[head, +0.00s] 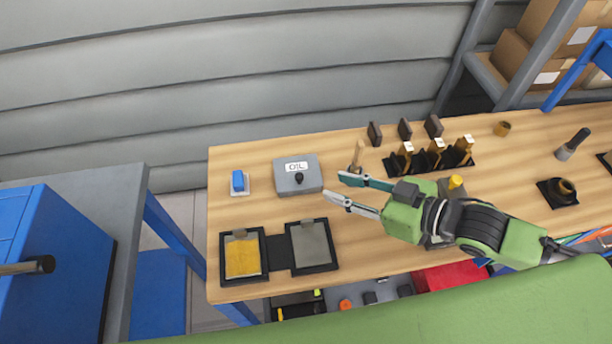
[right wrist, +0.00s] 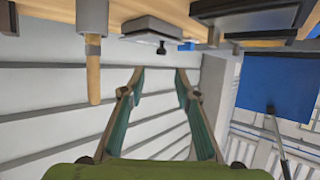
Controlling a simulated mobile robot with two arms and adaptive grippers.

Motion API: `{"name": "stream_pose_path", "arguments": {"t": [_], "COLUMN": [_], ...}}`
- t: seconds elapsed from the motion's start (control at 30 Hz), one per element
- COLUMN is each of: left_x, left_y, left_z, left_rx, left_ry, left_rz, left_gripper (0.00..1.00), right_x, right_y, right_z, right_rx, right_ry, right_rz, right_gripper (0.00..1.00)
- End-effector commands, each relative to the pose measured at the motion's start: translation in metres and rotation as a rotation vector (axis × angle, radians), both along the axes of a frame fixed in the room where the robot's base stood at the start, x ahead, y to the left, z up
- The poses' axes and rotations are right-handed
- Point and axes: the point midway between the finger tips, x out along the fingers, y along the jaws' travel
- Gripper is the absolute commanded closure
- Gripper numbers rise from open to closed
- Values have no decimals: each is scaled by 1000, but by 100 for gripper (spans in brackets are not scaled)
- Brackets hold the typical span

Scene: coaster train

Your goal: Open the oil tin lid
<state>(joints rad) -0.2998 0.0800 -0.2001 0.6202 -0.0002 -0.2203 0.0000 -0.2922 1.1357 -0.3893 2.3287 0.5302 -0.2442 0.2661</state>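The oil tin (head: 311,178) is a grey box on the wooden table, with a white OIL label and a black knob (head: 299,178) on its lid. The lid looks shut. My right gripper (head: 337,188) is to the right of the tin, fingers spread and empty, pointing left towards it. In the right wrist view, which looks upside down, the tin (right wrist: 152,27) and its knob (right wrist: 161,48) lie beyond the open fingertips (right wrist: 159,71), apart from them. My left gripper is not in view.
A wooden peg (head: 358,154) stands close beyond my right fingers. A blue block (head: 238,181) lies left of the tin. A yellow-filled tray (head: 242,258) and a grey-filled tray (head: 311,245) lie in front. A black rack (head: 430,163) stands right.

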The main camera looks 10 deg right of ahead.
Motion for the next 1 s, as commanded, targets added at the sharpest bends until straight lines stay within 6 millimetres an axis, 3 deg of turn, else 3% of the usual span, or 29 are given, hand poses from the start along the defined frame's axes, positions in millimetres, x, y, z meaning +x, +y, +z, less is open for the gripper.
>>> {"name": "stream_pose_path", "arguments": {"t": [0.63, 1.0], "left_x": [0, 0], "left_y": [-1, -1], "left_z": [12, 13], "left_rx": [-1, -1], "left_ry": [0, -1], "left_rz": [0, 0], "left_gripper": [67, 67], "right_x": [57, 65], "right_y": [58, 67], "right_z": [-31, -38], "right_rx": [4, 0], "right_ry": [-1, 1], "right_rz": [2, 4], "right_gripper": [70, 70]}}
